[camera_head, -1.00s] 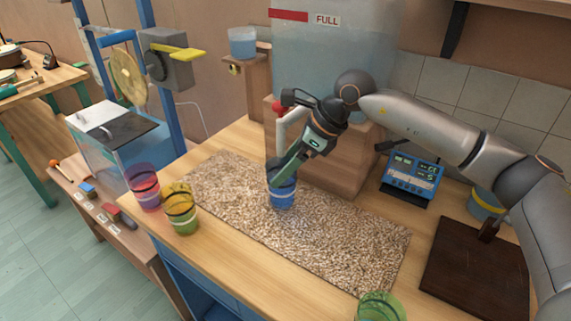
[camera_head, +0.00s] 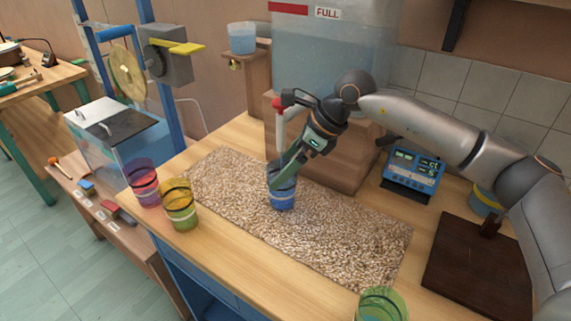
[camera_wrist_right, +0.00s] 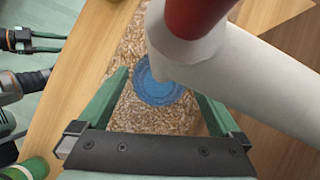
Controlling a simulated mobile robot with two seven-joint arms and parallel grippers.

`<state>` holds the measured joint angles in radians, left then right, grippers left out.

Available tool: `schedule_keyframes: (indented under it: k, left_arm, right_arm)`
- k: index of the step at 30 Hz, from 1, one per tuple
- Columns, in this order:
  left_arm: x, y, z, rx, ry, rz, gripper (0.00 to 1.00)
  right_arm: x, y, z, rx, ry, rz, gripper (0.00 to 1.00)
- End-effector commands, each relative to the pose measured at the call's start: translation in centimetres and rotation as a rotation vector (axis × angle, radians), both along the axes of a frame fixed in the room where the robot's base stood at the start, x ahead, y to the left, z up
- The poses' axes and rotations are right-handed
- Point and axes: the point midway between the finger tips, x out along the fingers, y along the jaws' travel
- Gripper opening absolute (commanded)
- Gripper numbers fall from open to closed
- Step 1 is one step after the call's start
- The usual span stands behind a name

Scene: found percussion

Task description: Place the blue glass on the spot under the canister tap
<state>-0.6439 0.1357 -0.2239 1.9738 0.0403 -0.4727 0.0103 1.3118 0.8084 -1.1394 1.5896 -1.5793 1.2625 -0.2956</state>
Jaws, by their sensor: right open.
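The blue glass (camera_head: 283,198) stands upright on the pebbled mat (camera_head: 330,235), in front of the canister's wooden stand. The canister tap, a white pipe with a red handle (camera_head: 279,104), is close above and behind it. My right gripper (camera_head: 284,178) is open, pointing down at the glass. In the right wrist view the blue glass (camera_wrist_right: 158,88) lies between the spread green fingers, with the tap (camera_wrist_right: 230,70) partly over it. Finger contact cannot be told. My left gripper (camera_wrist_right: 48,42) seems to show at the wrist view's left edge, too small to judge.
A pink glass (camera_head: 143,185) and a yellow-green glass (camera_head: 179,205) stand at the counter's left edge. A green glass (camera_head: 382,305) is at the front. A blue meter (camera_head: 412,177) and a dark board (camera_head: 478,265) are to the right. The mat's right half is clear.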

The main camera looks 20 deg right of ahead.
Motion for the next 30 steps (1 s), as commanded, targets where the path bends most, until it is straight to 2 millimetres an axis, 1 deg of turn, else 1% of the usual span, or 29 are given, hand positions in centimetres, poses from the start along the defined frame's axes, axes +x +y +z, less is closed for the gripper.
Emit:
schedule_keyframes:
  k: [4, 8, 9, 12, 18, 21, 25, 30]
  left_arm:
    - [-0.1, 0.0, 0.2, 0.000, 0.002, 0.000, 0.50]
    - [-0.2, 0.2, 1.1, 0.004, 0.000, 0.002, 0.50]
    - [-0.4, 0.4, 0.3, 0.006, 0.001, 0.006, 0.50]
    - [-0.8, 0.6, -0.2, 0.009, 0.013, 0.008, 0.50]
    - [-1.0, 0.6, -0.3, 0.009, 0.019, 0.008, 0.50]
    - [-1.0, 0.6, -0.2, 0.009, 0.018, 0.008, 0.50]
    - [-0.9, 0.6, -0.1, 0.009, 0.016, 0.009, 0.50]
    - [-0.9, 0.6, -0.1, 0.009, 0.015, 0.009, 0.50]
  right_arm:
    - [0.0, 0.0, 0.3, -0.002, 0.001, 0.001, 1.00]
    - [0.0, 0.0, 1.8, -0.002, 0.000, 0.000, 1.00]
    - [-0.2, -0.5, 2.0, -0.001, -0.002, -0.002, 1.00]
    - [-0.8, -1.6, 3.9, -0.001, -0.005, -0.003, 1.00]
    - [-2.1, -3.6, 7.8, 0.000, -0.003, -0.002, 1.00]
    - [-2.7, -4.5, 9.3, 0.000, -0.002, -0.001, 1.00]
    - [-3.1, -5.2, 10.6, 0.000, -0.001, -0.001, 1.00]
    - [-3.4, -5.6, 11.3, -0.001, 0.001, 0.000, 1.00]
